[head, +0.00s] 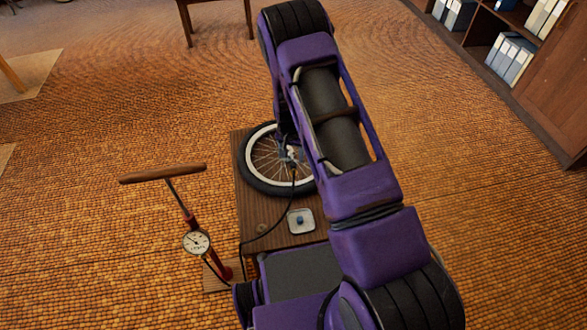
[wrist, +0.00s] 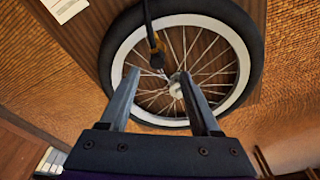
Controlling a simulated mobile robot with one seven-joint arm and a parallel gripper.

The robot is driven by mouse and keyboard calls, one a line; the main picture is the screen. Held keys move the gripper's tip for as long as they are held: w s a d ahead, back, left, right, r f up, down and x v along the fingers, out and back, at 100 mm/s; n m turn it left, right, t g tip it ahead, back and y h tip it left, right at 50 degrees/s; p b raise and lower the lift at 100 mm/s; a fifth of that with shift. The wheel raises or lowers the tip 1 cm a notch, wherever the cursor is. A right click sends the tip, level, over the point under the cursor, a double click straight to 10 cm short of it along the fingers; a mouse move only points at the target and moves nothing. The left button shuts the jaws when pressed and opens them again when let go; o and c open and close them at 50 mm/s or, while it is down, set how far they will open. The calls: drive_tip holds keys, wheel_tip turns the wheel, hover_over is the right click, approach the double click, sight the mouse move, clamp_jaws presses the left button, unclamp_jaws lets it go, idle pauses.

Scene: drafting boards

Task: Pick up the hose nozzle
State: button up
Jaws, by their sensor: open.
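The hose nozzle (wrist: 156,52) is a dark piece with a yellowish part on the end of a black hose (wrist: 148,14). In the wrist view it lies over the spokes of a wheel (wrist: 225,92), near the hub. My gripper (wrist: 158,74) is open, with one finger on each side of the area just below the nozzle. Nothing is held between the fingers, and I cannot tell their height above the wheel. In the head view the nozzle (head: 292,156) is small beside my arm, which hides most of the gripper.
The wheel lies on a wooden board (head: 247,205). A small white tray (head: 308,228) with a blue item sits near it. A floor pump (head: 179,196) with a gauge stands at left, its hose running to the wheel. Shelves with binders (head: 510,57) are at upper right.

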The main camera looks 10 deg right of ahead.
sight(293, 164)
drive_tip(key=f, duration=0.2)
drive_tip(key=f+b, duration=0.1)
drive_tip(key=f, duration=0.2)
drive_tip(key=shift+s+d+f, duration=0.1)
drive_tip(key=shift+d+f, duration=0.05)
drive_tip(key=shift+d, duration=0.05)
clamp_jaws()
